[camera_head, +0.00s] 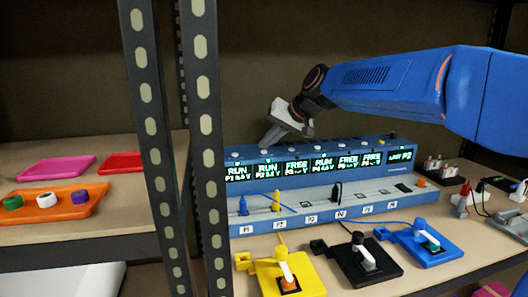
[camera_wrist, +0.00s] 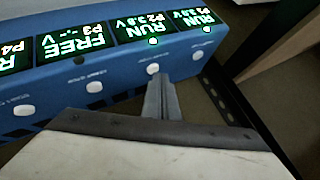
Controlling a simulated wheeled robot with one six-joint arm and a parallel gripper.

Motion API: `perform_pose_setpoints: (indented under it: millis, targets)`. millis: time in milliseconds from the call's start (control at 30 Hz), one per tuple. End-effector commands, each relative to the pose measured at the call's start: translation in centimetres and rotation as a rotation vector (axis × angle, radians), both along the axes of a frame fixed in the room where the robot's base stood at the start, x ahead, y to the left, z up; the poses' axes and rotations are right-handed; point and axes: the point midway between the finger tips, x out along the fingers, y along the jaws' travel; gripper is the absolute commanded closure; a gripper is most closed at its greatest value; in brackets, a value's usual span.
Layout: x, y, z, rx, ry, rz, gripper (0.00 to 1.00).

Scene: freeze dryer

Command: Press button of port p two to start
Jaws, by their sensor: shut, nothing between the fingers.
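The blue port console (camera_head: 330,190) stands on the shelf. Its displays read RUN at P1, RUN at P2 (camera_head: 267,170), FREE at P3 and RUN at P4; two more read FREE. A separate right-end display (camera_head: 401,156) ends in P2. My gripper (camera_head: 269,143) is shut and empty, over the console's top near P2. In the wrist view the shut fingertips (camera_wrist: 164,82) are beside the white P2 button (camera_wrist: 153,69); I cannot tell whether they touch it. A small light (camera_wrist: 153,41) glows by the P2 display. A yellow plug (camera_head: 276,202) sits at P2.
Yellow (camera_head: 310,279), black (camera_head: 349,262) and blue (camera_head: 445,249) bases with cables lie before the console. A dark perforated shelf post (camera_head: 205,130) stands at its left. Pink (camera_head: 56,169) and orange (camera_head: 40,207) trays lie on the left shelf.

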Motion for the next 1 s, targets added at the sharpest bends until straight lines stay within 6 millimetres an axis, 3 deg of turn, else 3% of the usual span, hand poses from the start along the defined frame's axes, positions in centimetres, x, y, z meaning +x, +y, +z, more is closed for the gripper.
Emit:
perform_pose_setpoints:
  millis: [533, 1000]
  targets:
    - [0.0, 0.0, 1.1, 0.0, -0.001, 0.0, 1.0]
    - [0.1, 0.0, 4.7, 0.001, -0.002, -0.001, 1.0]
